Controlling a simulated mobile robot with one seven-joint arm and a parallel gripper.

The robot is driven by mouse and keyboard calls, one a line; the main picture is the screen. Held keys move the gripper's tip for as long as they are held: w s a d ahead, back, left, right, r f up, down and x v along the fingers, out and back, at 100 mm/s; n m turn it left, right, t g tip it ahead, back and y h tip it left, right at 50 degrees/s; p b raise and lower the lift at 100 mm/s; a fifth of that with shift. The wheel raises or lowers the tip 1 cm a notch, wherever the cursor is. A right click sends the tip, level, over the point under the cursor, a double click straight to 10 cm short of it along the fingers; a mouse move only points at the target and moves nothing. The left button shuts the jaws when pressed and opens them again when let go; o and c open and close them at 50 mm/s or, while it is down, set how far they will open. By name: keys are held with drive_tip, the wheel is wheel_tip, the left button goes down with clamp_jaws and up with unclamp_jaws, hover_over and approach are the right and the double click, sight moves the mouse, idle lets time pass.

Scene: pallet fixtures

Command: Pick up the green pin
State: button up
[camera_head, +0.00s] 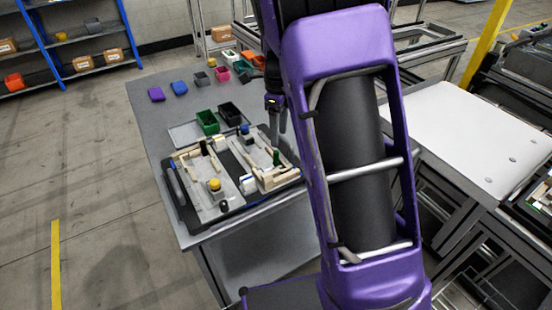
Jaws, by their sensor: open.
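The green pin (276,157) stands upright on the right part of the pallet fixture (236,165) on the grey table. A darker pin (204,147), nearly black-green, stands on the left part of the fixture. My gripper (278,128) points down above the far right side of the fixture, a little above the green pin in the picture. Its jaws are open and I see nothing between them. My purple arm hides part of the area right of it.
Several small coloured bins line the table's far end. The table's left strip is clear.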

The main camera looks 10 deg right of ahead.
sight(277, 152)
drive_tip(key=shift+w+a+f, duration=0.1)
drive_tip(key=shift+w+f, duration=0.05)
drive_tip(key=shift+f, duration=1.2)
drive_tip(key=shift+w+a+f, duration=0.1)
drive_tip(key=shift+w+f, duration=0.05)
drive_tip(key=shift+f, duration=1.25)
drive_tip(key=shift+w+a+f, duration=0.1)
drive_tip(key=shift+w+f, duration=0.05)
drive_tip(key=shift+f, duration=1.2)
drive_tip(key=shift+d, duration=0.1)
clamp_jaws()
